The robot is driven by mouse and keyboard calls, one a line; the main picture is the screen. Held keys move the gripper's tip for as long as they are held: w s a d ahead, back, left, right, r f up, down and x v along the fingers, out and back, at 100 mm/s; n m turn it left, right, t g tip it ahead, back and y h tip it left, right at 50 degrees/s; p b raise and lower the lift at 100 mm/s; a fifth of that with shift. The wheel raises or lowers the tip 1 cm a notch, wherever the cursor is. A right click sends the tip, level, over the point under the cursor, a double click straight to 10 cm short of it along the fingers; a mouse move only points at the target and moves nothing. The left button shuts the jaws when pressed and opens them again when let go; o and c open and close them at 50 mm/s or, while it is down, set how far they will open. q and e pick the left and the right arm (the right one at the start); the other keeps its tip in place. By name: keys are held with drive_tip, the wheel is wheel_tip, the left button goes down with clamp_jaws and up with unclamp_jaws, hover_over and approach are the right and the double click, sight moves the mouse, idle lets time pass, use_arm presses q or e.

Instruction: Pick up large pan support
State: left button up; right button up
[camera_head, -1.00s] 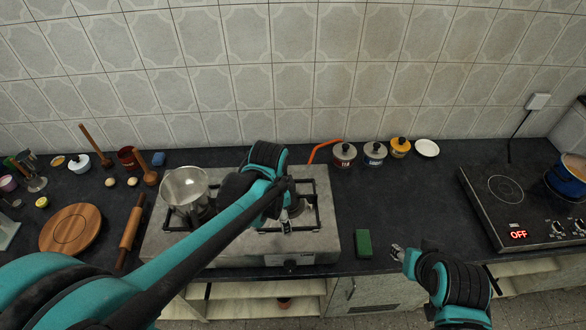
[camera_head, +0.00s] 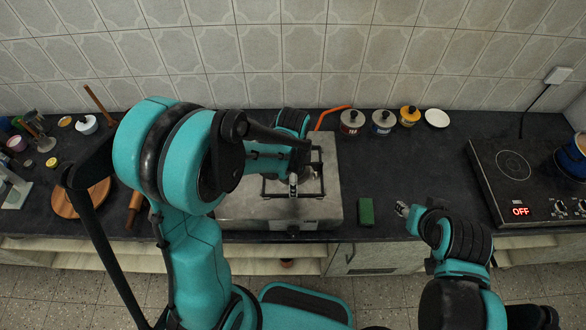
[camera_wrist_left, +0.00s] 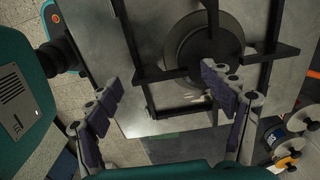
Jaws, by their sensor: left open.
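The pan support (camera_head: 322,165) is a black square bar frame lying on the right half of the steel gas stove (camera_head: 240,212). In the left wrist view, its bars (camera_wrist_left: 172,74) surround a round dark burner (camera_wrist_left: 205,45). My left gripper (camera_head: 293,186) hangs over the front part of this support. It also shows in the left wrist view (camera_wrist_left: 163,95), fingers spread wide, nothing between them held. Whether the fingertips touch the bars is unclear. My left arm hides the stove's left half. My right gripper (camera_head: 402,209) is above the counter's front edge, right of the stove; its jaws are too small to judge.
A green block (camera_head: 366,212) sits just right of the stove. Several lidded pots (camera_head: 381,122) and a white saucer (camera_head: 437,118) stand at the back. An induction cooktop (camera_head: 530,180) is at the right. A wooden board (camera_head: 68,205) lies left.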

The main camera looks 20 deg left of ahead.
use_arm(q)
drive_tip(key=c, duration=1.5)
drive_tip(key=shift+o, duration=0.2)
